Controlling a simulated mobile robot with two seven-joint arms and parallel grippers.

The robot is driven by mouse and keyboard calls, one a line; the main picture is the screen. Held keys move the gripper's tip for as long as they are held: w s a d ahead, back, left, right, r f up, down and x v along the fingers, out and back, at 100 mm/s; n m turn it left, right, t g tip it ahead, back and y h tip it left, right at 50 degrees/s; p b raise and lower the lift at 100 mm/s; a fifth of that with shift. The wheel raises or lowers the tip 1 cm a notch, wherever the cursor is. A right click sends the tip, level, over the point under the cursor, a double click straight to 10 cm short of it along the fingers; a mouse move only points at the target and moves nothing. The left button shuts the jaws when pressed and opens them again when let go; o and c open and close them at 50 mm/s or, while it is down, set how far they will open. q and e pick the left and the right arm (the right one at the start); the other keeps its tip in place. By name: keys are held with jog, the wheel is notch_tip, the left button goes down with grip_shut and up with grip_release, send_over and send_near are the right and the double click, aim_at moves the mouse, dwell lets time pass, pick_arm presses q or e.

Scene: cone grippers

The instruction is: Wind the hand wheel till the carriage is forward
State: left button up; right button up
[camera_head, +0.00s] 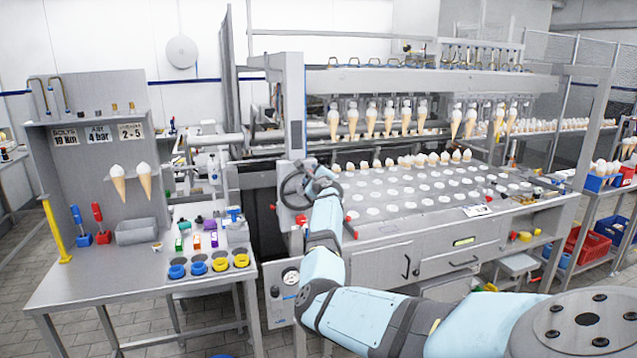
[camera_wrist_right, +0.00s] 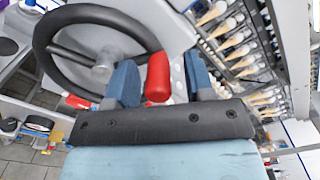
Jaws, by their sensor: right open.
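The dark hand wheel (camera_head: 287,190) is on the front left of the machine. It also fills the upper left of the right wrist view (camera_wrist_right: 58,70), with its spokes and grey hub showing. A red handle (camera_wrist_right: 157,80) stands between the two blue fingers of my right gripper (camera_wrist_right: 161,62). The gripper is open, with gaps on both sides of the handle. In the head view my right gripper (camera_head: 320,183) is at the wheel's right side and hides part of it. A row of cone grippers holding cones (camera_head: 388,122) hangs under the machine's beam; I cannot tell which part is the carriage. My left gripper is not in view.
A bench (camera_head: 130,275) with a tool panel, two cones and coloured cups stands at the left. The machine's bed (camera_head: 400,222) with rows of round holes lies right of the wheel. A rack with red and blue crates (camera_head: 590,245) stands at the far right.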

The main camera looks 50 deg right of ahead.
jog(key=b+v, duration=0.1)
jog(key=v, duration=1.2)
jog(key=shift+a+f, duration=0.1)
